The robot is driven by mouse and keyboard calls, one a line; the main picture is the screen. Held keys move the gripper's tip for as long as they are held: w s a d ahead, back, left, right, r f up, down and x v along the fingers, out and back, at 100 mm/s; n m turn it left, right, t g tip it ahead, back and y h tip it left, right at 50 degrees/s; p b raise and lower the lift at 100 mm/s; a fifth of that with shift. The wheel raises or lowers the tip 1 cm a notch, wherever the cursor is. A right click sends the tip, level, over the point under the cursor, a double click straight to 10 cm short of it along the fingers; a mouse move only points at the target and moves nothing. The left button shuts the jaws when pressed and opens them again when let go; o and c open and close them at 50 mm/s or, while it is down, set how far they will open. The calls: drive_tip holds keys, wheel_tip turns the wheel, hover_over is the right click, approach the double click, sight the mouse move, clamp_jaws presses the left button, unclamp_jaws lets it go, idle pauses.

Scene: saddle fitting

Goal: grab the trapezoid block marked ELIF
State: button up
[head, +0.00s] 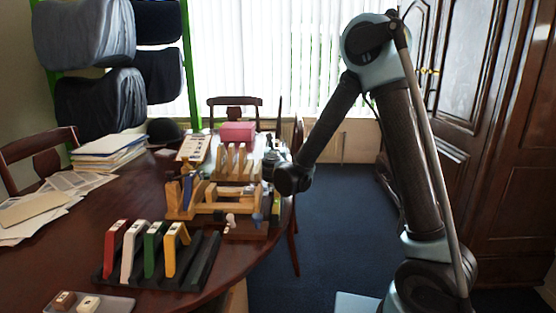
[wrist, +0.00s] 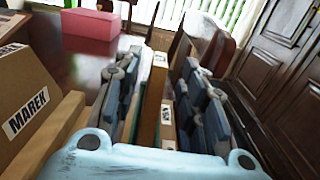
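My gripper shows in the wrist view (wrist: 162,95) with its two dark grey fingers spread apart. Upright wooden pieces (wrist: 154,82) show in the gap between them, with a small white label whose writing I cannot read. I cannot tell whether the fingers touch them. A tan block marked MAREK (wrist: 28,108) stands to the left of the left finger. In the head view, pale wooden blocks (head: 231,160) stand in a row on the table, left of my wrist. No ELIF marking is readable in either view, so I cannot tell which block bears it.
A wooden stand (head: 215,205) lies in front of the blocks. A black rack (head: 203,262) with red, white, green and yellow pieces is nearer. A pink box (head: 237,132) sits behind. Papers (head: 104,150) cover the table's left side. Floor (head: 335,215) is clear at right.

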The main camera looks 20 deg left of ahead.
drive_tip(key=shift+x, duration=2.6)
drive_tip(key=shift+r, duration=0.1)
drive_tip(key=shift+c, duration=0.5)
clamp_jaws()
